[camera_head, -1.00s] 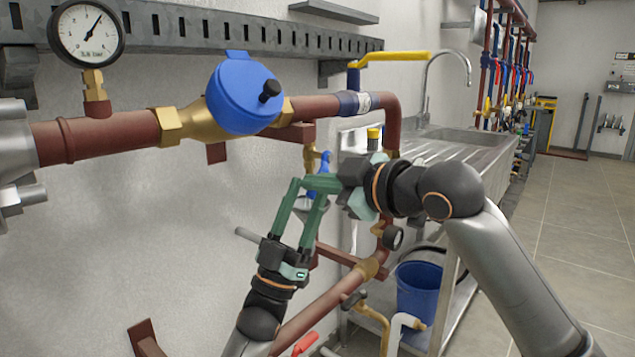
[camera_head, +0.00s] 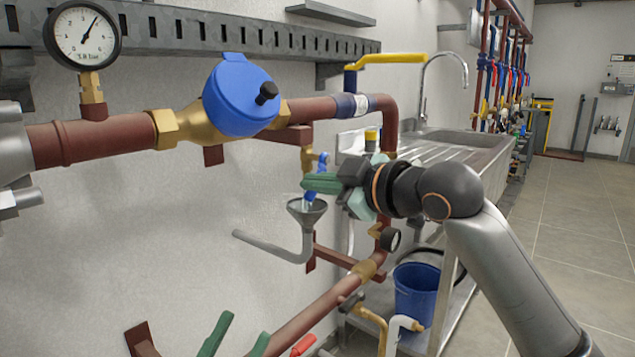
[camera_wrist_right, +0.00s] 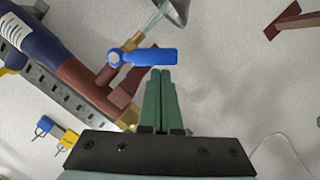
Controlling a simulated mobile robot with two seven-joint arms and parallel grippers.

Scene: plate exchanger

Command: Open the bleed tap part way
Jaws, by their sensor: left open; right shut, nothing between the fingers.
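The bleed tap (camera_head: 308,159) is a small brass valve with a blue lever, below the red-brown pipe in the head view. Its blue lever (camera_wrist_right: 148,57) lies across the right wrist view. A pale streak, like water, runs from its spout toward the grey funnel (camera_head: 307,211). My right gripper (camera_head: 306,183) is shut and empty, its green fingers at the lever. In the right wrist view its fingertips (camera_wrist_right: 161,71) are just beside the lever; I cannot tell if they touch. My left gripper (camera_head: 238,336) is open and empty at the bottom edge, well below the tap.
A pressure gauge (camera_head: 83,36) and a blue-capped brass valve (camera_head: 239,95) sit on the pipe at left. A yellow-handled valve (camera_head: 390,58) is above right. A sink (camera_head: 450,143) and blue bucket (camera_head: 416,289) stand beyond.

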